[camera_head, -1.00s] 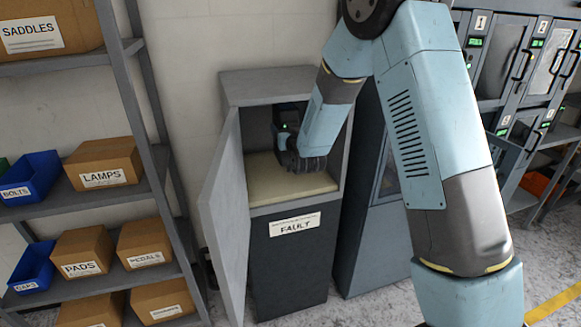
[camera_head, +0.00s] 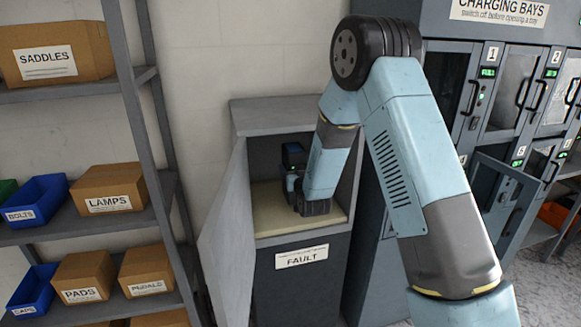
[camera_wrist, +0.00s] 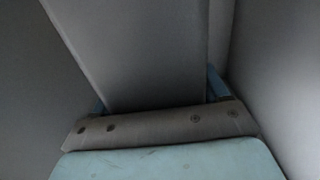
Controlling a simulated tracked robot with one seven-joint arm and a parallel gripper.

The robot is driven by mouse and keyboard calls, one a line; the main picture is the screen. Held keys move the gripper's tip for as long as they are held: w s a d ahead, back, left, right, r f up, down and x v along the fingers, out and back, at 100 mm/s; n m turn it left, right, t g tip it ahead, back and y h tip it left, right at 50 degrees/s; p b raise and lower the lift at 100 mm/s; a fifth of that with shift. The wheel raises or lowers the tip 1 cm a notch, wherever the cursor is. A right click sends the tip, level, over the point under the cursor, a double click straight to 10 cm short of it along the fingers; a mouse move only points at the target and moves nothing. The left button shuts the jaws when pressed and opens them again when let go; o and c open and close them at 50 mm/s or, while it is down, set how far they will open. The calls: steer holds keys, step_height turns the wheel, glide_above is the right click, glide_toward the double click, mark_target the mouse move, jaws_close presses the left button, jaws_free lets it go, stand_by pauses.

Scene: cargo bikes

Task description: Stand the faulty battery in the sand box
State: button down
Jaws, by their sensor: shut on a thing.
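The sand box is the grey cabinet (camera_head: 240,125) labelled FAULT. Its door (camera_head: 228,235) stands open to the left, and pale sand (camera_head: 272,222) covers its floor. My gripper (camera_head: 292,184) is inside the cabinet too, shut on the battery. In the wrist view the battery (camera_wrist: 140,55) is a large grey block between my blue fingertips. My wrist hides the battery's foot, so I cannot tell whether it touches the sand.
Shelves with labelled boxes (camera_head: 108,188) and blue bins (camera_head: 38,198) stand at the left. Charging bays (camera_head: 500,90) stand at the right, one with its door (camera_head: 500,200) open. The cabinet walls are close around my gripper.

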steer(key=shift+f, duration=1.9)
jaws_free()
steer(key=shift+f, duration=0.15)
